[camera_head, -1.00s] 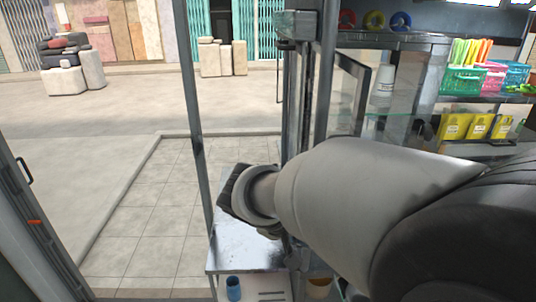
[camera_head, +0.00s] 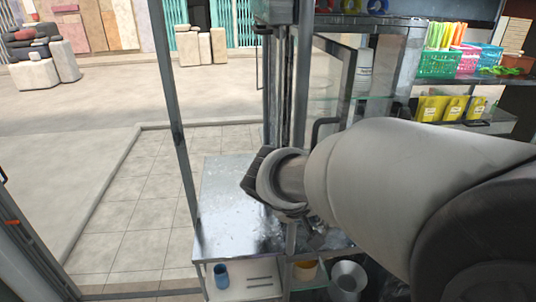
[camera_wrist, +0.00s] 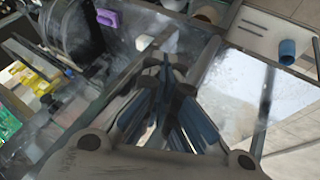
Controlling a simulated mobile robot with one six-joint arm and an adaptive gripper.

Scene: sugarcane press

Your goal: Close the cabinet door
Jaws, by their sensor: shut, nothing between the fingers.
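A glass-fronted cabinet (camera_head: 398,62) stands right of the metal post in the head view. A dark-framed glass panel (camera_head: 335,75), which looks like its door, stands at an angle out from it. A black bar handle (camera_head: 318,128) shows at its lower edge, just above my wrist. How far the door is open is hard to tell. My gripper (camera_wrist: 168,72) is shut and empty in the wrist view, above the edge of the metal counter. In the head view my arm hides the cabinet's lower part, and my fingers are not clearly visible. I cannot tell whether they touch the door.
A metal counter (camera_head: 228,215) lies left of my wrist, with a blue cup (camera_head: 221,276) on the shelf below. A grey metal funnel-like vessel (camera_head: 347,278) stands lower right. Coloured baskets (camera_head: 438,64) and yellow packets (camera_head: 431,108) fill shelves at the right. A thin post (camera_head: 177,130) stands left.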

